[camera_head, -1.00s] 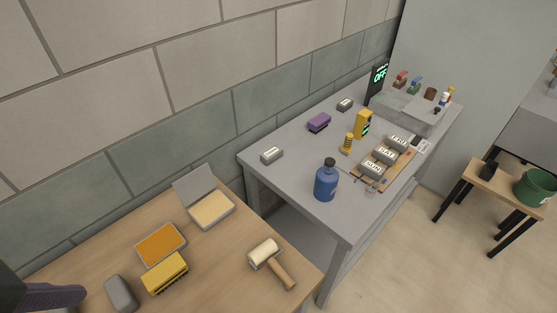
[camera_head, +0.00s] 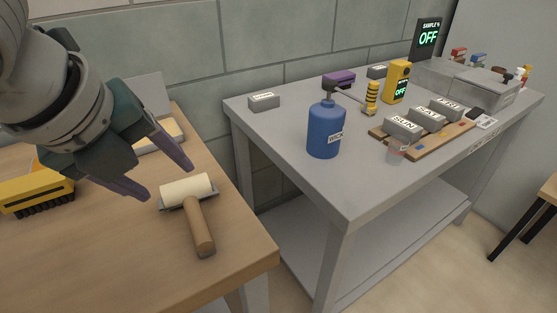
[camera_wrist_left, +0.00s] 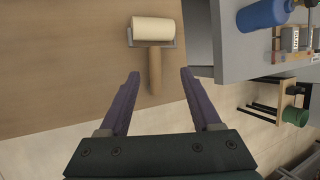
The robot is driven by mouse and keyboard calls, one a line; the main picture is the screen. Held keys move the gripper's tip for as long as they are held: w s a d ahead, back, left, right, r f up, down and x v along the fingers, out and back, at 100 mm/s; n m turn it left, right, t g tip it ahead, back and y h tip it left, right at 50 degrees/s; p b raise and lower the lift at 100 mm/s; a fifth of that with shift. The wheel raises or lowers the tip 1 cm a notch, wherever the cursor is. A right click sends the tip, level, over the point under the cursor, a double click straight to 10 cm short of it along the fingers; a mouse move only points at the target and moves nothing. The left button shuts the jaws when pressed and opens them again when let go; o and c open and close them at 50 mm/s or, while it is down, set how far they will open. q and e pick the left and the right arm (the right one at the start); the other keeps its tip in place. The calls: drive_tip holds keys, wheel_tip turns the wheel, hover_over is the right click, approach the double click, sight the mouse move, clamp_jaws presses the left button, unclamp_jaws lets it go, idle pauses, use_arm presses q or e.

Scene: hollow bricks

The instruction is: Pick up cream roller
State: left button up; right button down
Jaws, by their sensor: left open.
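The cream roller (camera_head: 187,187) lies on the wooden table (camera_head: 235,262) near its right corner, with its brown wooden handle pointing toward the front. It also shows in the left wrist view (camera_wrist_left: 153,29), its handle pointing down between and beyond my fingertips. My left gripper (camera_head: 168,180) is open and empty, just above and left of the roller, apart from it. Its two purple fingers also show in the left wrist view (camera_wrist_left: 160,78). My right gripper is in no view.
A yellow brush block (camera_head: 35,193) sits left on the wooden table. A grey table (camera_head: 345,180) stands to the right across a gap, holding a blue bottle (camera_head: 325,135), a yellow meter (camera_head: 397,82) and labelled blocks (camera_head: 403,127) on a board.

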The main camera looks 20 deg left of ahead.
sight(187, 201)
use_arm(q)
drive_tip(key=shift+m, duration=0.3)
drive_tip(key=x, duration=0.2)
drive_tip(key=b+x, duration=0.1)
drive_tip(key=x, duration=0.3)
drive_tip(key=shift+a+f, duration=0.15)
drive_tip(key=shift+a, duration=0.25)
drive_tip(key=b+x, duration=0.1)
drive_tip(key=x, duration=0.4)
drive_tip(key=shift+s+a+f+b, duration=0.1)
drive_tip(key=shift+a+b, duration=0.1)
drive_tip(key=shift+b, duration=0.2)
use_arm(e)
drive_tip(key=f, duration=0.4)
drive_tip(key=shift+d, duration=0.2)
use_arm(q)
drive_tip(key=shift+c, duration=0.3)
clamp_jaws()
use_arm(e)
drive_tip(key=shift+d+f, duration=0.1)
